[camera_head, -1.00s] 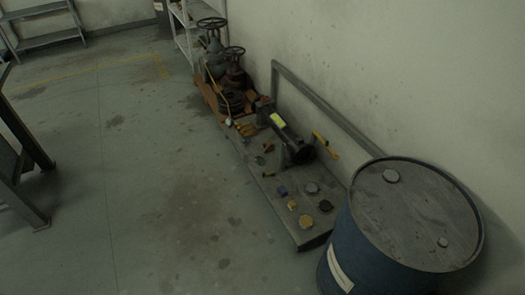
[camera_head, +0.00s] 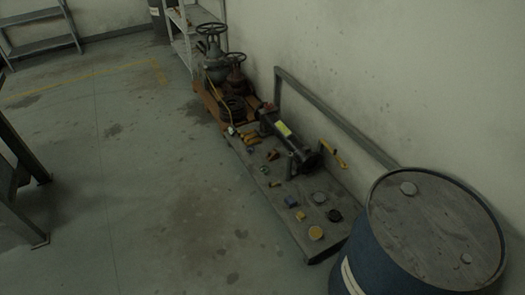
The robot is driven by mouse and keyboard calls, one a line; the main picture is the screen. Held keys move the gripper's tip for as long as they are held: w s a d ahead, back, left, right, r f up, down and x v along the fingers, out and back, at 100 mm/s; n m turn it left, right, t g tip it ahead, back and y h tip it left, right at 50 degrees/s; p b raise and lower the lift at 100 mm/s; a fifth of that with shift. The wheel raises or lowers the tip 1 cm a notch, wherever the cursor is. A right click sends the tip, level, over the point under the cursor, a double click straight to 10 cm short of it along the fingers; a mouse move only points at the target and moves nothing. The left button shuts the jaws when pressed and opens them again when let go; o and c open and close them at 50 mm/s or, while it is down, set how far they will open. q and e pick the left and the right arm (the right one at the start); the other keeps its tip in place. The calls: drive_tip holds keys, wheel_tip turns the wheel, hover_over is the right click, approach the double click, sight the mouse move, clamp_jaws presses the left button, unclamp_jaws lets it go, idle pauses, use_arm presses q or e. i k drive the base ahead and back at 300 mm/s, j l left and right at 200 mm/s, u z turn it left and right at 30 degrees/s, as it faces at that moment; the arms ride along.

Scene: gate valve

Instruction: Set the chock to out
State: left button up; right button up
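A low grey platform (camera_head: 290,222) lies on the floor along the right wall. A dark pump-like machine with a yellow label (camera_head: 284,130) lies on it, next to a yellow lever (camera_head: 334,153). Several small coloured pieces are spread over the platform, among them a yellow disc (camera_head: 316,233), a blue block (camera_head: 291,201) and a dark disc (camera_head: 334,215). I cannot tell which piece, if any, is the chock. Two valves with handwheels, a grey one (camera_head: 215,64) and a reddish one (camera_head: 235,79), stand at the platform's far end. Neither of my grippers shows.
A blue drum (camera_head: 430,230) with a grey lid stands at the lower right, close to the platform. A grey rail (camera_head: 335,117) runs along the wall behind. A dark-legged table (camera_head: 20,175) is at the left. The floor (camera_head: 150,200) between is clear.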

sight(273, 155)
drive_tip(key=i+j, duration=0.3)
drive_tip(key=j, duration=0.2)
drive_tip(key=i+j+z, duration=0.1)
drive_tip(key=i+j, duration=0.2)
drive_tip(key=j, duration=0.15)
drive_tip(key=i+j, duration=0.25)
drive_tip(key=j, duration=0.25)
drive_tip(key=i+j+z, duration=0.1)
drive_tip(key=i+j, duration=0.2)
drive_tip(key=j, duration=0.25)
drive_tip(key=i+j, duration=0.25)
drive_tip(key=j, duration=0.25)
drive_tip(key=i+j+z, duration=0.1)
drive_tip(key=i+j, duration=0.15)
drive_tip(key=j, duration=0.3)
drive_tip(key=i+j, duration=0.25)
drive_tip(key=j, duration=0.3)
drive_tip(key=i+j+z, duration=0.1)
drive_tip(key=i+j, duration=0.15)
drive_tip(key=j, duration=0.3)
